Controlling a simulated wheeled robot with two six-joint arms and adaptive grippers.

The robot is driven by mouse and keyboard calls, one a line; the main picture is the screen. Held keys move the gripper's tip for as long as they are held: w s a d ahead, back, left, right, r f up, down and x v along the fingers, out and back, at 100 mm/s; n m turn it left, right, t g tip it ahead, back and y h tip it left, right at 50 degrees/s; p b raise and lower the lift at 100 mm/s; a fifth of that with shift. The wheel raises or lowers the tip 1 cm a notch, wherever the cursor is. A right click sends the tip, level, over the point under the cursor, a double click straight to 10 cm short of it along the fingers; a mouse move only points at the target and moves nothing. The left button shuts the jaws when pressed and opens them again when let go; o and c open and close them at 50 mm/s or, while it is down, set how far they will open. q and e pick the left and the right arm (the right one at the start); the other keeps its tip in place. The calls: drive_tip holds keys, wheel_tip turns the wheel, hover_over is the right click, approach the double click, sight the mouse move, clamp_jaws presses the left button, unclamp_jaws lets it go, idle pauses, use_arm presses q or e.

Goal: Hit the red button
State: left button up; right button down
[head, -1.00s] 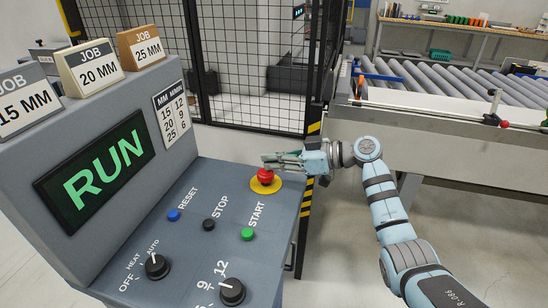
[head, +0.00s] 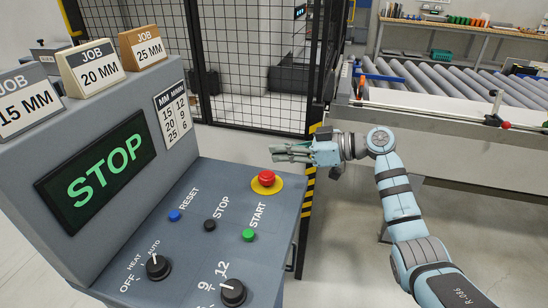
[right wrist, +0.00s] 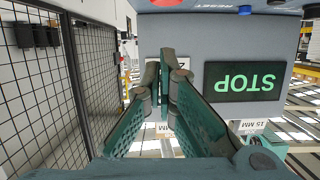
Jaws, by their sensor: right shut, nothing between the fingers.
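The red button (head: 266,178) is a red mushroom knob on a yellow disc at the upper right of the grey console's sloped panel. My right gripper (head: 275,152) is shut and empty, above the red button and apart from it. In the right wrist view its closed fingers (right wrist: 165,95) point toward the console, with nothing between them. The console screen (head: 103,171) reads STOP in green letters; it shows upside down in the right wrist view (right wrist: 243,81). My left gripper is not in view.
The panel also has a blue RESET button (head: 174,216), a black STOP button (head: 210,225), a green START button (head: 248,235) and two black knobs. A mesh fence (head: 255,60) stands behind the console. A roller conveyor (head: 450,90) is at the right.

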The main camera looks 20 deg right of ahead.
drive_tip(key=b+v, duration=0.1)
drive_tip(key=v, duration=0.7)
drive_tip(key=shift+s+f, duration=0.1)
idle(0.4)
